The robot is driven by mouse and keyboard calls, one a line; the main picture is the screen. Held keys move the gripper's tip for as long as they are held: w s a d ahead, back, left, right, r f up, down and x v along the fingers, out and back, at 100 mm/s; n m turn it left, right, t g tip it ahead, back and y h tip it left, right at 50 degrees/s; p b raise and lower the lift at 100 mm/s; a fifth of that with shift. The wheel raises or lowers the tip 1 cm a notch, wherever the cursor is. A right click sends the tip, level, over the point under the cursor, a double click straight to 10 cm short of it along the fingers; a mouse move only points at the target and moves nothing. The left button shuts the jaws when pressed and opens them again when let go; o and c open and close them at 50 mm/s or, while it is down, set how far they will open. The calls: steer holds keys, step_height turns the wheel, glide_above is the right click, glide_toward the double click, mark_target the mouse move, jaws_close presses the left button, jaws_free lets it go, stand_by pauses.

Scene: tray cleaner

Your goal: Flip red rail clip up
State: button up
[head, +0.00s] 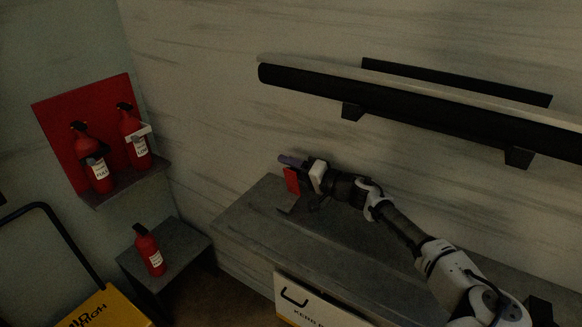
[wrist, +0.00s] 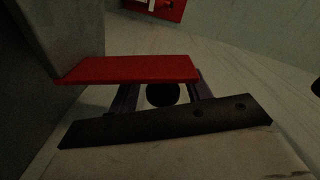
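The red rail clip (head: 292,180) shows in the head view as a small red plate just below my gripper (head: 291,161), over the grey bench. In the wrist view the clip (wrist: 130,69) is a flat red plate crossing in front of my purple fingers (wrist: 162,94). The fingers stand apart on either side of a dark round shape (wrist: 162,95), with nothing visibly pinched between them. A dark bar with small holes (wrist: 170,120) lies nearer the camera, below the clip. The fingertips are partly hidden, and I cannot tell whether they touch the clip.
The grey bench (head: 245,215) runs along the wall under my arm. A long dark rail (head: 400,97) is mounted above it. Red extinguishers stand on a wall shelf (head: 125,185), and one (head: 149,250) on a low table (head: 190,243). A white box (head: 305,305) sits below the bench.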

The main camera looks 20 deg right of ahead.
steer(key=shift+s, duration=0.1)
steer(key=b+v, duration=0.3)
steer(key=v, duration=1)
steer(key=shift+s+d, duration=0.2)
steer(key=shift+s, duration=0.05)
